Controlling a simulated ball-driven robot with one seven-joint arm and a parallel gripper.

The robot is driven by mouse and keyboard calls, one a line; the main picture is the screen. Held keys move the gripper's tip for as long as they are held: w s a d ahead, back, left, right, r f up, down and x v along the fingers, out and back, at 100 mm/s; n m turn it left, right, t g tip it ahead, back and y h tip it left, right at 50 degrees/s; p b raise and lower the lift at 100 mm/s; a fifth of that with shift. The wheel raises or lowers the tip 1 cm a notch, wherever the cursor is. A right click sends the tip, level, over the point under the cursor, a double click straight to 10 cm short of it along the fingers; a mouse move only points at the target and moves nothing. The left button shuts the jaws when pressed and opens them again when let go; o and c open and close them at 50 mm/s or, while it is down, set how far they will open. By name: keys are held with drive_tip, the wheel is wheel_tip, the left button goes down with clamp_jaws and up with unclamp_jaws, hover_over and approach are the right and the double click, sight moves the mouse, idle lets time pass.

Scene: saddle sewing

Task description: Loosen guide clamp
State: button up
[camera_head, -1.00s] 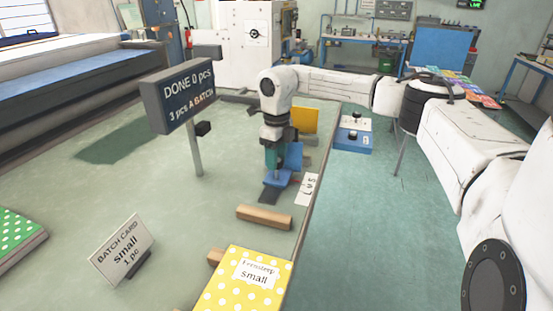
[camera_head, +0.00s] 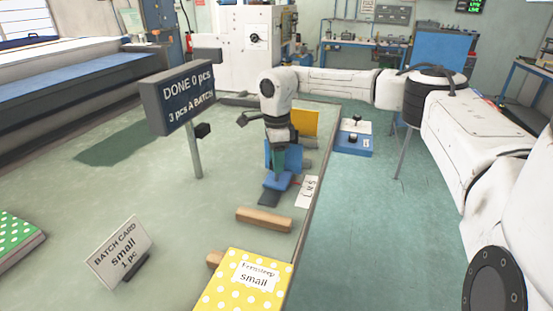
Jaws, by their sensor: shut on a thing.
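My gripper (camera_head: 280,163) hangs fingers-down from the white arm over the right part of the green table. Its fingers reach down to a small blue piece (camera_head: 277,181), which looks like the guide clamp, and are shut on it. The blue piece sits above a dark base (camera_head: 268,198) on the table. The fingers and wrist hide much of the clamp, so its knob or lever is not clear. A white marked card (camera_head: 307,191) lies just right of it. A yellow panel (camera_head: 304,122) stands behind the gripper.
A wooden bar (camera_head: 264,220) lies in front of the clamp. A yellow dotted stack (camera_head: 243,280) and a batch card (camera_head: 120,251) are nearer. A sign (camera_head: 183,98) reading "DONE 0 pcs" stands left on a post. A blue control box (camera_head: 353,141) is beyond the table's right edge.

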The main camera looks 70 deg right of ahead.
idle(0.5)
drive_tip(key=o, duration=1.1)
drive_tip(key=shift+c, duration=0.2)
drive_tip(key=shift+r, duration=0.1)
wheel_tip(320, 180, up, 11)
drive_tip(key=b, duration=0.1)
drive_tip(key=shift+f, duration=0.2)
